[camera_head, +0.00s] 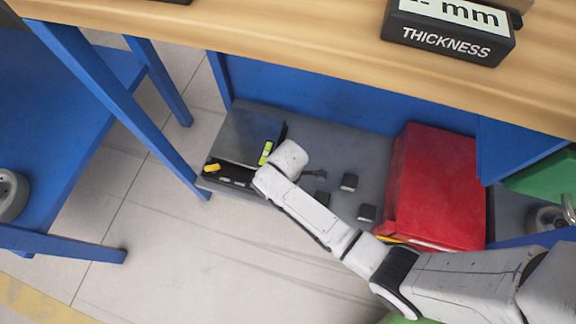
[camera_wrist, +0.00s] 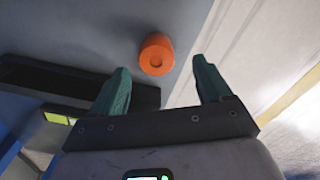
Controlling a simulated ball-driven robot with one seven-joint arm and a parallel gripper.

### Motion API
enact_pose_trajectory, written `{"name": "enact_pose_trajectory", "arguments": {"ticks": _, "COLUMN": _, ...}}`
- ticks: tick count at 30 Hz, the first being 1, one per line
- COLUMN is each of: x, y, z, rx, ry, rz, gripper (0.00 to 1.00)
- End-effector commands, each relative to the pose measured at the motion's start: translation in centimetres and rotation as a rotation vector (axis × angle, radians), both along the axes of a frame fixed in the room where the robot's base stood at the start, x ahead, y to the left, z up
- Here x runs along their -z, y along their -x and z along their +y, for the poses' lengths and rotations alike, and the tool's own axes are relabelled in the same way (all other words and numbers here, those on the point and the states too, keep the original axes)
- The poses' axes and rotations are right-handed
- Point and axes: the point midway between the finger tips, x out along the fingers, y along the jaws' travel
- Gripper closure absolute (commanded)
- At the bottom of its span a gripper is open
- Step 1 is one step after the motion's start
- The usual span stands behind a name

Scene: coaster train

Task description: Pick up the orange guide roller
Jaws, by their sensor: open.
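The orange guide roller (camera_wrist: 157,54) is a short cylinder with a small recess in its end face. In the wrist view it lies on a grey surface, between and slightly beyond my gripper's fingertips (camera_wrist: 160,65). The two green fingers are spread apart, with nothing held between them. In the head view the roller (camera_head: 211,168) looks small and yellow-orange, near the left front corner of the grey lower shelf (camera_head: 330,165). My gripper (camera_head: 224,177) reaches low over the shelf just right of it. The fingertips are too small to make out there.
A red box (camera_head: 437,185) and small dark blocks (camera_head: 349,182) sit on the shelf to the right. A blue table leg (camera_head: 120,105) stands close to the shelf's left end. The wooden tabletop (camera_head: 300,45) overhangs above. The floor in front is clear.

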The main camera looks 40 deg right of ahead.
Motion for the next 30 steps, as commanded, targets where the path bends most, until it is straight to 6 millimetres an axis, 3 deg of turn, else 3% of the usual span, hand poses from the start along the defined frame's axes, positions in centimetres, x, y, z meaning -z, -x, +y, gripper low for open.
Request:
{"name": "enact_pose_trajectory", "arguments": {"ticks": 8, "x": 1.7, "y": -0.1, "z": -0.2, "rx": 0.001, "ry": 0.000, "rz": 0.001, "gripper": 0.22}}
{"name": "enact_pose_trajectory", "arguments": {"ticks": 18, "x": 5.8, "y": -0.3, "z": -0.6, "rx": 0.002, "ry": 0.000, "rz": 0.001, "gripper": 0.22}}
{"name": "enact_pose_trajectory", "arguments": {"ticks": 25, "x": 5.7, "y": -0.3, "z": -0.6, "rx": 0.002, "ry": -0.001, "rz": 0.000, "gripper": 0.22}}
{"name": "enact_pose_trajectory", "arguments": {"ticks": 30, "x": 5.7, "y": -0.3, "z": -0.6, "rx": 0.002, "ry": 0.000, "rz": 0.000, "gripper": 0.36}}
